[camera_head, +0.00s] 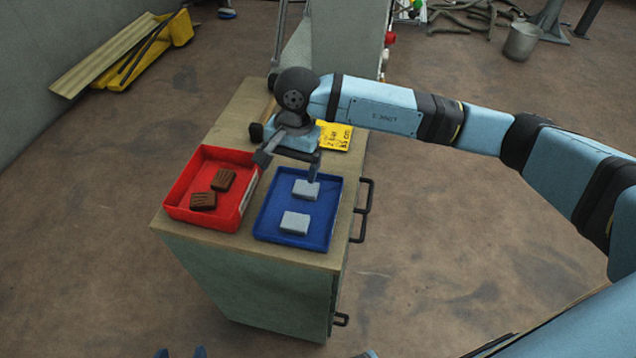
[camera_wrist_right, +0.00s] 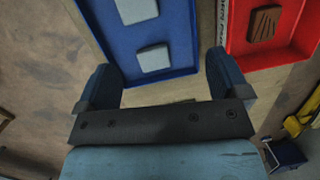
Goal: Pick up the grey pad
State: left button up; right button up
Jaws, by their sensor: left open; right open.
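Two light grey pads lie apart in the blue tray: the far pad (camera_head: 306,190) and the near pad (camera_head: 295,223). In the right wrist view one pad (camera_wrist_right: 154,58) shows just beyond the gap between the fingers, the other (camera_wrist_right: 137,10) at the top edge. My right gripper (camera_head: 290,168) is open and empty above the back of the trays; its fingers also frame the wrist view (camera_wrist_right: 165,78). One fingertip overlaps the far pad's edge in the head view; contact cannot be told. Of my left gripper (camera_head: 181,353), only parted fingertips show at the bottom edge.
The blue tray (camera_head: 262,229) stands beside a red tray (camera_head: 172,204) holding two brown ridged pads (camera_head: 223,179), on a cabinet top (camera_head: 235,115). A yellow sign (camera_head: 336,136) lies behind the trays. Black handles (camera_head: 362,210) stick out on the cabinet's right side.

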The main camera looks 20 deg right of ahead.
jog(key=t+h, duration=0.1)
jog(key=h, duration=0.1)
send_over(305, 189)
jog(key=f, duration=0.7)
jog(key=shift+d, duration=0.25)
jog(key=shift+a+f+p, duration=0.15)
jog(key=shift+f+p, duration=0.2)
jog(key=shift+f, duration=1.05)
jog(key=shift+a+f+p, duration=0.1)
jog(key=shift+f+p, duration=0.25)
jog(key=shift+f, duration=1)
jog(key=c, duration=1)
jog(key=shift+r, duration=0.1)
notch_tip(305, 189, up, 20)
jog(key=shift+f+b, duration=0.1)
jog(key=shift+b, duration=0.7)
